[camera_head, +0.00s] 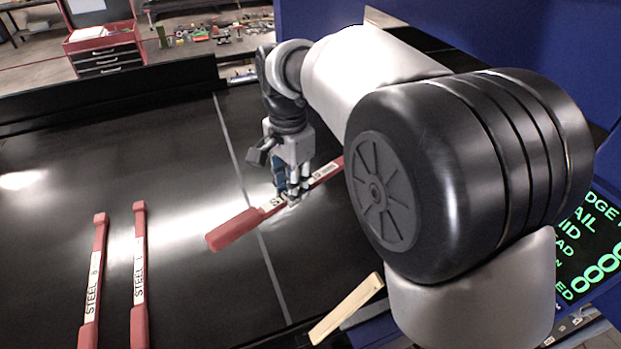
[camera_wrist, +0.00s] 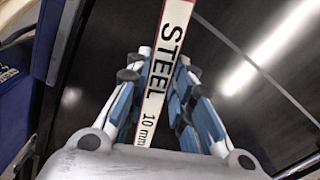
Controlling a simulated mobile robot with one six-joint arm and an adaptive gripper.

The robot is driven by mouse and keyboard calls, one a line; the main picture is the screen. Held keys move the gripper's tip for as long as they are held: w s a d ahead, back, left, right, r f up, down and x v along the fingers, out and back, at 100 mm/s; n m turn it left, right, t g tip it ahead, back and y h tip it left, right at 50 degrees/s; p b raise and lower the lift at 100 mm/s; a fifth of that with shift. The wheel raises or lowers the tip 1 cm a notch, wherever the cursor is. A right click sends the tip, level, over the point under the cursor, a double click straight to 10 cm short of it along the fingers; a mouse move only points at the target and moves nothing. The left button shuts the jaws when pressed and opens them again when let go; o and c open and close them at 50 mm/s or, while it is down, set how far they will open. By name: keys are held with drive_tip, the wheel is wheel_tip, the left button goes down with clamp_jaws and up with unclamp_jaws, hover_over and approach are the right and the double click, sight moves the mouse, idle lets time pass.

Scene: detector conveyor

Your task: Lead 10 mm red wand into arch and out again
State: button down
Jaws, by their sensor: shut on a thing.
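A red wand (camera_head: 236,228) with a white label lies slanted in my gripper (camera_head: 291,196) over the black belt in the head view. Its thick red end points to the lower left, and its other end passes behind my arm. In the wrist view the label (camera_wrist: 170,50) reads "STEEL 10 mm". The wrist view shows the fingers of my gripper (camera_wrist: 160,95) closed around the wand from both sides. I cannot tell whether the wand touches the belt. The arch may be the blue housing (camera_head: 320,18) at the upper right; its opening is hidden behind my arm.
Two other red wands labelled STEEL, a left one (camera_head: 93,285) and a right one (camera_head: 139,280), lie on the black belt (camera_head: 50,200). A wooden piece (camera_head: 347,309) lies at the near edge. A screen with green text (camera_head: 595,245) stands right. The belt's left part is clear.

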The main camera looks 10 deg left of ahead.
drive_tip(key=s+a+p, duration=0.2)
drive_tip(key=s+a, duration=0.4)
drive_tip(key=a, duration=0.4)
drive_tip(key=shift+s+a, duration=0.15)
drive_tip(key=shift+s, duration=0.25)
